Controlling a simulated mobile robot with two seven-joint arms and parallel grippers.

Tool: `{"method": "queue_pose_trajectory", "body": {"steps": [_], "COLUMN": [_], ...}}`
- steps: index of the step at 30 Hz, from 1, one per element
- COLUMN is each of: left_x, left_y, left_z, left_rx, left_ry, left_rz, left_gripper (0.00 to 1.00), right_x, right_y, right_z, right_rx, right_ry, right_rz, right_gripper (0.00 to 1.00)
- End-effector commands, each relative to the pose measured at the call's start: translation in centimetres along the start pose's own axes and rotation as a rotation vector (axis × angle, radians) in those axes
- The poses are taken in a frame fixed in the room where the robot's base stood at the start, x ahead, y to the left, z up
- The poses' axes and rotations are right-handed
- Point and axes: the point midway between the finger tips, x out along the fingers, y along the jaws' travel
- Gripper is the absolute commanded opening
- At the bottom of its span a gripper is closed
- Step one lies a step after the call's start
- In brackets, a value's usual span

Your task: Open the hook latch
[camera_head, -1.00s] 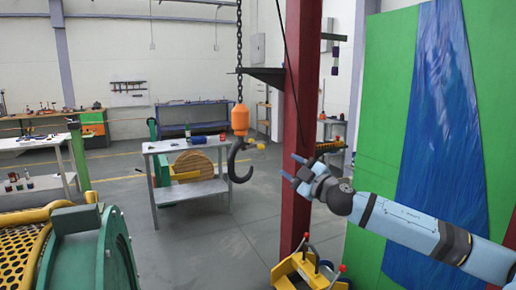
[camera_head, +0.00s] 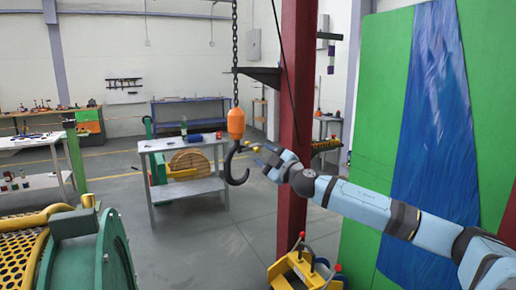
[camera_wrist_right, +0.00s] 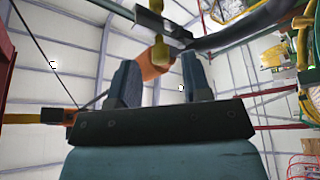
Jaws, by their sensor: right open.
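The black crane hook (camera_head: 236,172) hangs below an orange swivel block (camera_head: 236,123) on a chain. A small yellow part (camera_head: 254,147), seemingly the latch handle, sticks out at the hook's right side. My right gripper (camera_head: 262,154) is open, just right of the hook and close to the yellow part; I cannot tell whether they touch. In the right wrist view the two fingers (camera_wrist_right: 160,78) stand apart, with the orange block (camera_wrist_right: 153,62) showing behind them and a dark curved piece, probably the hook (camera_wrist_right: 240,28), above right. My left gripper is out of view.
A red column (camera_head: 297,120) stands right behind my right gripper. A workbench (camera_head: 188,190) with a wooden reel is behind the hook. A green machine (camera_head: 95,250) is at lower left, a yellow stand (camera_head: 300,270) at the column's foot. The floor below the hook is clear.

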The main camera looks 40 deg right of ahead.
Motion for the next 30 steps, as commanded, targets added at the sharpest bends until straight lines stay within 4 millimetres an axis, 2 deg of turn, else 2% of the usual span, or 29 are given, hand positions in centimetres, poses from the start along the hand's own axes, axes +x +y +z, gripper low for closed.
{"method": "queue_pose_trajectory", "body": {"steps": [3, 9, 22, 27, 28, 30], "left_x": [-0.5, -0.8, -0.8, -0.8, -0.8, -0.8], "left_y": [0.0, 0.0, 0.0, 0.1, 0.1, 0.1], "left_z": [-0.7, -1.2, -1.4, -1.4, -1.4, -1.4], "left_rx": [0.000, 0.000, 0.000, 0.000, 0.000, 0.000], "left_ry": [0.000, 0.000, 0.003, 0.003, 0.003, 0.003], "left_rz": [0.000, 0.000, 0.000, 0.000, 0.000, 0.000], "left_gripper": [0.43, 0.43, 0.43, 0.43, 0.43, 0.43], "right_x": [1.4, 2.8, 3.3, 3.3, 3.3, 3.3], "right_y": [0.3, 0.1, -0.1, -0.1, -0.1, 0.0], "right_z": [-0.2, -0.2, -0.1, -0.1, -0.1, -0.1], "right_rx": [0.002, 0.001, 0.000, 0.000, 0.000, 0.000], "right_ry": [0.001, 0.002, 0.001, 0.001, 0.001, 0.001], "right_rz": [0.002, 0.001, -0.001, -0.001, -0.001, -0.001], "right_gripper": [0.44, 0.44, 0.44, 0.05, 0.00, 0.00]}}
